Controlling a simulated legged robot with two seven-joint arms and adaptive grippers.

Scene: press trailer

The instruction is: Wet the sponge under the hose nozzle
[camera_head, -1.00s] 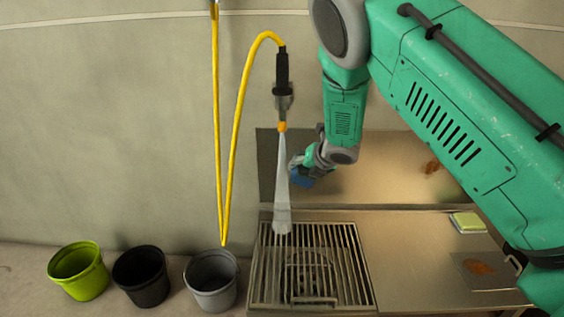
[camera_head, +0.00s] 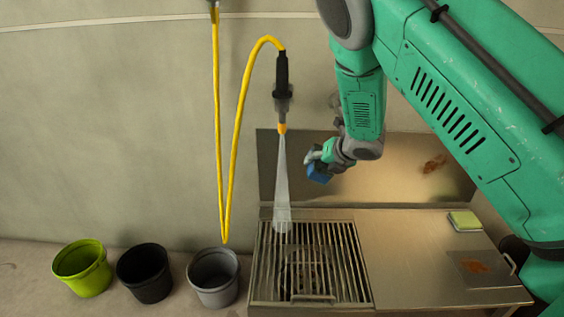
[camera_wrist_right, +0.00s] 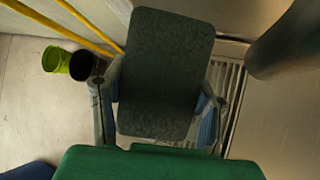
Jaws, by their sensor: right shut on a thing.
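The hose nozzle (camera_head: 282,100) hangs on the wall, and a white water spray (camera_head: 282,190) falls from its orange tip onto the grate. My right gripper (camera_head: 319,163) is shut on the blue sponge (camera_head: 319,174). It holds the sponge in the air to the right of the spray, with a gap between them. In the right wrist view the sponge's dark green face (camera_wrist_right: 165,70) shows between the two fingers, with blue at its sides. Whether the sponge is wet cannot be told. My left gripper is not in view.
A slatted grate (camera_head: 310,262) lies under the spray. A steel counter (camera_head: 410,235) to its right carries a green-and-yellow sponge (camera_head: 465,221) and a stained tray (camera_head: 485,268). Green (camera_head: 82,268), black (camera_head: 144,273) and grey (camera_head: 213,278) buckets stand left. A yellow hose (camera_head: 222,150) hangs nearby.

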